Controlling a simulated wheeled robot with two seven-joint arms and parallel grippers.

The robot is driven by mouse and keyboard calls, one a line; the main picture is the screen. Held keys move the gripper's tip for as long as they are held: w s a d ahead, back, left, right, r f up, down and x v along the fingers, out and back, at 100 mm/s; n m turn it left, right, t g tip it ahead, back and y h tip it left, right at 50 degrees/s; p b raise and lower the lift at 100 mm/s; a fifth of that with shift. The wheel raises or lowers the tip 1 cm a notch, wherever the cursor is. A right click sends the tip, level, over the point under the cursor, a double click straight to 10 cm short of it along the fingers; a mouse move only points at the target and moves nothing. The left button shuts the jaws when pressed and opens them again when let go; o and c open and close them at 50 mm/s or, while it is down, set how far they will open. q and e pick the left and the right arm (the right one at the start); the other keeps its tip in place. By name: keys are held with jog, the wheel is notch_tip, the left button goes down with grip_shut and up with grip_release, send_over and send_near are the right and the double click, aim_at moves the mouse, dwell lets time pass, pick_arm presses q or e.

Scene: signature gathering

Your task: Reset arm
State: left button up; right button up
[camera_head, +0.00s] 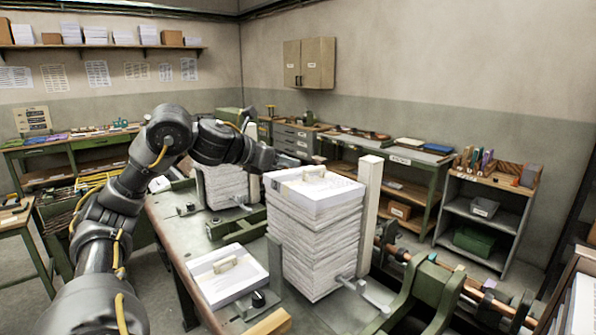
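My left arm comes in from the left and reaches across above the bench. Its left gripper (300,160) is dark and small, just behind the top of the near paper stack (318,250) in the picture; its fingers are too small to tell open from shut. The near stack is tall and white, with a small pale block (313,172) on top. A second stack (225,188) stands behind it, partly hidden by my arm. A low white pile (226,284) with a wooden block (225,264) lies at the near left. My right gripper is out of view.
A pale upright post (369,210) stands right of the near stack. Green machine parts and a long shaft (450,278) run to the lower right. A shelf unit (487,212) stands at the right wall.

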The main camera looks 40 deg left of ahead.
pick_arm(q)
jog(key=shift+v, duration=0.75)
